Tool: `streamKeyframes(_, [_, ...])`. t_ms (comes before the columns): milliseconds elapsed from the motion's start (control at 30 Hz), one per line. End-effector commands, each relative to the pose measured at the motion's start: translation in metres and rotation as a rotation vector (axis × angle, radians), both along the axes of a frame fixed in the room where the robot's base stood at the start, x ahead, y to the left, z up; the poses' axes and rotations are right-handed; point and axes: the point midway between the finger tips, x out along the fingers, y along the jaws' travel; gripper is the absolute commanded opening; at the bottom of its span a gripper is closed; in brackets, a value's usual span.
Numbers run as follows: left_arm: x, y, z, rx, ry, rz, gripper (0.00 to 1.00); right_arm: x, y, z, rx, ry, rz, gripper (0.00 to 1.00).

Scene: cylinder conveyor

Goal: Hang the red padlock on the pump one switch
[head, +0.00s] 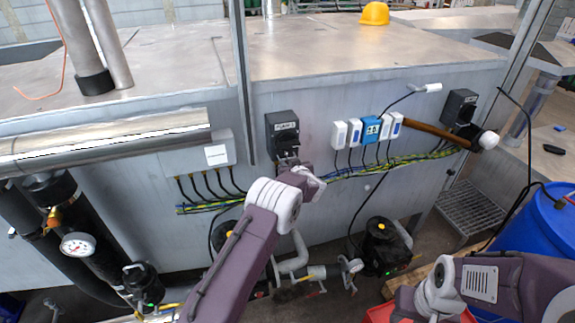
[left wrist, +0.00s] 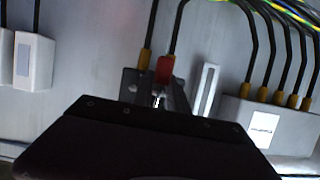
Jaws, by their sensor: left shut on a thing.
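A black switch box (head: 282,124) with a small label is on the front of the grey tank, left of the middle in the head view; I cannot read its wording for sure. My left gripper (head: 288,163) is right at the lower part of this box, and the forearm partly covers it. In the left wrist view, a small red body (left wrist: 165,69), which looks like the red padlock, shows just beyond the dark gripper housing, with bright metal near it. The left gripper is shut on it. Whether its shackle is through the switch is hidden. My right gripper's fingers do not show.
A second black switch box (head: 459,106) is at the right, with a brown-handled tool (head: 430,132) beside it. White and blue switches (head: 371,130) sit between. A grey junction box (head: 200,152) and yellow-green cables are close by. A pressure gauge (head: 77,245) is at lower left.

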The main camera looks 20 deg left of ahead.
Motion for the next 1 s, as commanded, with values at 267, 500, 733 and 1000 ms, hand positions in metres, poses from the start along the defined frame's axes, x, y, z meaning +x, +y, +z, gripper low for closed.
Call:
streamKeyframes(267, [0.004, 0.004, 0.000, 0.010, -0.021, 0.003, 0.00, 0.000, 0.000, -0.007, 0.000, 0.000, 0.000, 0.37])
streamKeyframes(500, [0.004, 0.003, -0.013, 0.006, -0.015, 0.002, 0.00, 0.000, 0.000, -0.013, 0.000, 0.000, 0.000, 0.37])
streamKeyframes(733, [0.004, 0.002, -0.017, 0.004, -0.012, 0.001, 0.00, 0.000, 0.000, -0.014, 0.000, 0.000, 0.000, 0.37])
streamKeyframes(1000, [0.004, 0.002, -0.018, 0.003, -0.010, 0.001, 0.44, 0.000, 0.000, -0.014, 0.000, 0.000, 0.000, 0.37])
